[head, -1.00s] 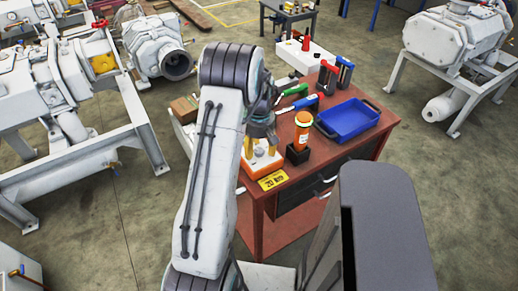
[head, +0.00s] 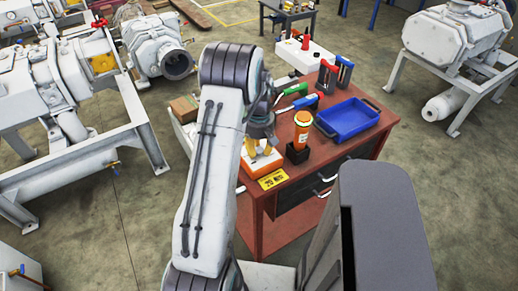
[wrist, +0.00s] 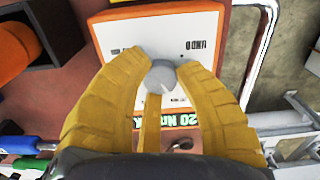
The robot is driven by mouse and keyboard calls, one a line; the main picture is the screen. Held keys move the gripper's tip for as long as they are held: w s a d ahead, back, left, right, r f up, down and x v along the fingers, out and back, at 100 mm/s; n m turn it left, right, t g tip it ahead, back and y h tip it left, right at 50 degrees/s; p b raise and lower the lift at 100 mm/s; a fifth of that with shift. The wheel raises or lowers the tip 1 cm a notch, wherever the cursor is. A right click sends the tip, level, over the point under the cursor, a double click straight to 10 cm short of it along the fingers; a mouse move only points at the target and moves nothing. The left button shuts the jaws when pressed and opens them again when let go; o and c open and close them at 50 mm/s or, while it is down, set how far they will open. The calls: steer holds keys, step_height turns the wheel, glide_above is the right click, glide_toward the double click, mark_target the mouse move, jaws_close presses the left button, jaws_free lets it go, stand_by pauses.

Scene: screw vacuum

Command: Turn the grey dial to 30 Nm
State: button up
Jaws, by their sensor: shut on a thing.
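The grey dial (wrist: 163,76) sits on the white top face of an orange-edged box (wrist: 120,30). In the wrist view my gripper (wrist: 165,80) has its yellow fingers closed around the dial, touching its sides. A lighter wedge mark shows on the dial's near side. In the head view my gripper (head: 263,148) points down onto the box (head: 262,165), and the dial is hidden by the fingers.
The box stands on a red workbench (head: 350,147). A blue tray (head: 347,118) and handled tools (head: 300,103) are farther back. Large white pumps (head: 70,100) stand on the floor at left.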

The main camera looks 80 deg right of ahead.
jaws_close()
steer(key=shift+f+m, duration=0.1)
steer(key=shift+m, duration=0.2)
steer(key=m+b, duration=0.2)
steer(key=m, duration=0.1)
steer(key=shift+m, duration=0.3)
steer(key=m+b, duration=0.1)
steer(key=m, duration=0.4)
steer(key=shift+a+b, duration=0.1)
steer(key=shift+b, duration=0.2)
steer(key=shift+m, duration=0.4)
steer(key=o, duration=1)
jaws_free()
